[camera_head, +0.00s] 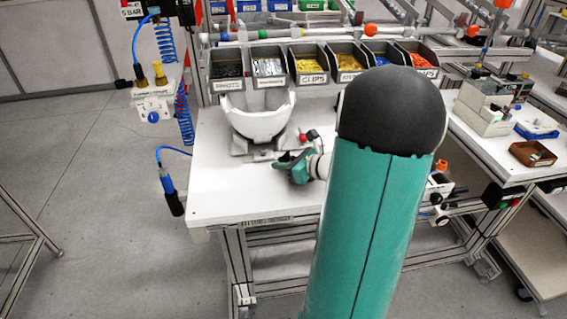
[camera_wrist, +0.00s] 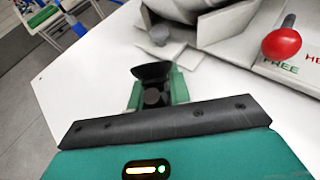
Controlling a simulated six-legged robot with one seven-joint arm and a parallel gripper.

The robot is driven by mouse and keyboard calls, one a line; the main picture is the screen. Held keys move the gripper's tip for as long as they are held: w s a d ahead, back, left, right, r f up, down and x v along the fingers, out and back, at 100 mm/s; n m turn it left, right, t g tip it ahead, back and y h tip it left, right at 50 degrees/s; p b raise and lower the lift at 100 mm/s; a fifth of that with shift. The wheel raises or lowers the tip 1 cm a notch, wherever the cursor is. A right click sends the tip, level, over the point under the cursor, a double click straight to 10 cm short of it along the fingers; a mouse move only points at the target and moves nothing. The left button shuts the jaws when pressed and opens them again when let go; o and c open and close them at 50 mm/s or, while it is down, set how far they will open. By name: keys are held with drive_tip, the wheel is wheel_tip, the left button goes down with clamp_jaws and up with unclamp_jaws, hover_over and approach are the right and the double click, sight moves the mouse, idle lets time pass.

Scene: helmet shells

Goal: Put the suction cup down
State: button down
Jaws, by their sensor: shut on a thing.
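My gripper (camera_head: 292,168) is low over the front part of the white worktable, to the front right of the helmet shell. In the wrist view my gripper (camera_wrist: 157,92) has its green fingers shut on the suction cup (camera_wrist: 151,71), a black flared cup. The cup's wide rim shows beyond the fingertips, and the rest is partly hidden between them. I cannot tell whether the cup touches the table. In the head view I cannot make the cup out clearly from the gripper.
The white helmet shell (camera_head: 257,121) sits in a grey fixture (camera_head: 240,147). A red knob (camera_wrist: 281,44) stands beside a "FREE" label; it also shows in the head view (camera_head: 303,137). Parts bins (camera_head: 268,82) line the back. The table's left front (camera_head: 225,193) is bare.

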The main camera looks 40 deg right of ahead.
drive_tip(key=shift+f, duration=0.1)
drive_tip(key=c, duration=1.3)
unclamp_jaws()
drive_tip(key=shift+s+d+r, duration=0.1)
drive_tip(key=shift+s+r, duration=0.15)
drive_tip(key=shift+s, duration=0.05)
drive_tip(key=v, duration=1.1)
drive_tip(key=shift+s+r, duration=0.1)
drive_tip(key=shift+s, duration=0.1)
